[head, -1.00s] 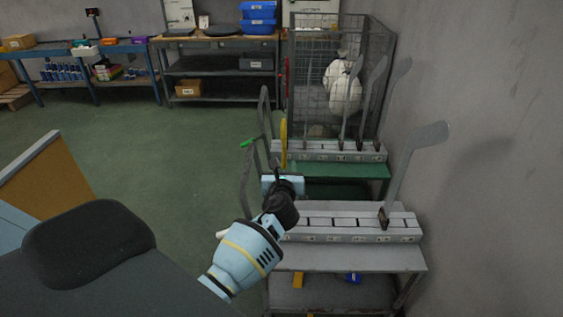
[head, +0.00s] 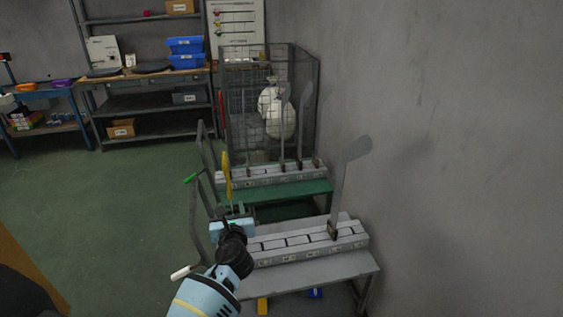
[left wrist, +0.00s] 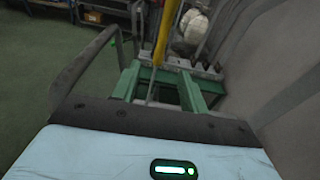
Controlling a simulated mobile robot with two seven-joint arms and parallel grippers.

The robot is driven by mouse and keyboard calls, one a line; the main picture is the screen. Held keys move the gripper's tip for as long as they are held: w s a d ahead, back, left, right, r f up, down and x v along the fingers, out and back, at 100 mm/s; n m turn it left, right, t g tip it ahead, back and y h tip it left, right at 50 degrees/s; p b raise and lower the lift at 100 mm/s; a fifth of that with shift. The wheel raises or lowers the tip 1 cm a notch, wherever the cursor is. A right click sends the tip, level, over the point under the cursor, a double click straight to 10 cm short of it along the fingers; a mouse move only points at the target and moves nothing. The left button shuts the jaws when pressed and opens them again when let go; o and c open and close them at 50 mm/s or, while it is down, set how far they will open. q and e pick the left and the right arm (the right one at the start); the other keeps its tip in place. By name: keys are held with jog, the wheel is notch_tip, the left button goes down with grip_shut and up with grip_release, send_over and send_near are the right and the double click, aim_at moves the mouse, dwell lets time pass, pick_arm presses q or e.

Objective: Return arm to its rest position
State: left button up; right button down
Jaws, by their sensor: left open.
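My left arm comes up from the bottom of the head view, and my left gripper (head: 231,207) is at its far end, beside the left end of the near rack. Its jaws are open, and no sock shows in them. A narrow yellow piece (head: 227,178) stands upright just beyond the gripper; I cannot tell what it belongs to. My right gripper is out of view.
The near grey cart (head: 320,270) bears a slotted rack with one upright grey sock-shaped board (head: 347,175). A green cart (head: 285,191) behind it bears several boards. A wire cage (head: 240,100) holds a white sack. The wall is close at right; green floor is clear at left.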

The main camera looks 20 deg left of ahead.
pick_arm(q)
jog(key=s+d+f+n+g+h, duration=0.1)
jog(key=s+d+f+n+h, duration=0.25)
jog(key=s+f+n, duration=0.35)
jog(key=s+d+f+n+g+h, duration=0.1)
jog(key=s+d+f+n+h, duration=0.3)
jog(key=s+f, duration=0.5)
jog(key=s+d+f+n+g+h, duration=0.1)
jog(key=s+d+f+n, duration=0.1)
jog(key=s+n, duration=0.6)
jog(key=s+d+f+n+g+h, duration=0.1)
jog(key=s+d+n, duration=0.3)
jog(key=s+n, duration=0.4)
jog(key=s+f+h, duration=0.1)
jog(key=s, duration=0.2)
jog(key=shift+s+d+f+n+g, duration=0.2)
jog(key=shift+s+d+n+g, duration=0.1)
jog(key=shift+d, duration=0.1)
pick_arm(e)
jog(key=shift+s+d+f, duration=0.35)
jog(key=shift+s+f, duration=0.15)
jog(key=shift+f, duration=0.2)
